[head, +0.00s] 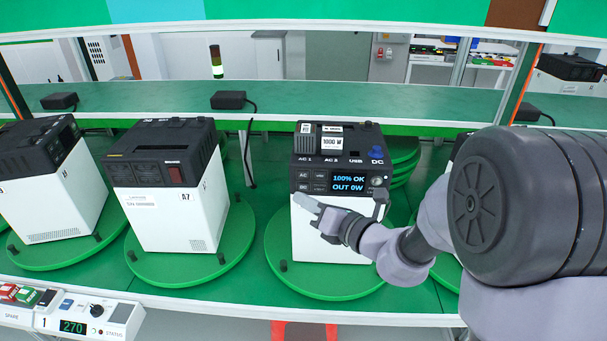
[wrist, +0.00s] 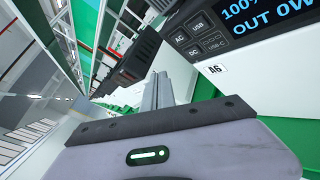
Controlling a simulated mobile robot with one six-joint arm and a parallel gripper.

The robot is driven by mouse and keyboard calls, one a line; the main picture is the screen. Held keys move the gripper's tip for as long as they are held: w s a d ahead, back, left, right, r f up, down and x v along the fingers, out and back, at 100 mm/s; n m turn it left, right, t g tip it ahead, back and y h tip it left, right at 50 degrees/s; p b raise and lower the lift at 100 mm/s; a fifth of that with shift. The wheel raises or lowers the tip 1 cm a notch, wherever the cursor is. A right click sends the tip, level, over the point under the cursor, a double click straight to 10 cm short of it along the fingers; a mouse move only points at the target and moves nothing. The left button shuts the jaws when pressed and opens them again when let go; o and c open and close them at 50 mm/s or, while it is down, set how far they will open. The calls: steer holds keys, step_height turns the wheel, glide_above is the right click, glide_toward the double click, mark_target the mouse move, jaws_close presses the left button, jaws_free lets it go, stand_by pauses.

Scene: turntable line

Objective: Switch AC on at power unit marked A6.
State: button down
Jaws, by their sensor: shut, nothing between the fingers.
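The power unit marked A6 (head: 330,235) has a white body and a black top. It stands upright on a green turntable (head: 285,265), its panel facing me. Its screen (head: 349,184) reads "100% OK, OUT 0W". The AC button (head: 303,176) is at the panel's upper left, above the DC button (head: 303,187). In the wrist view the AC button (wrist: 180,38) and A6 label (wrist: 215,69) show at the upper right. My gripper (head: 306,203) is shut and empty, in front of the unit just below the buttons. I cannot tell if it touches.
A unit marked A7 (head: 165,205) stands on the turntable to the left, with another unit (head: 48,190) beyond it. A control box reading 270 (head: 75,318) is at the lower left. A green shelf (head: 330,97) with black adapters runs behind. My arm covers the right side.

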mark_target(294, 175)
steer(key=shift+w+p, duration=0.55)
steer(key=shift+w, duration=2.15)
steer(key=shift+w, duration=0.15)
steer(key=shift+w+d, duration=0.1)
steer(key=shift+w, duration=0.15)
steer(key=shift+w+p, duration=0.35)
steer(key=shift+p, duration=0.05)
steer(key=shift+s, duration=0.15)
stand_by(0.4)
steer(key=shift+s, duration=0.65)
steer(key=s+b, duration=0.1)
steer(key=s, duration=0.4)
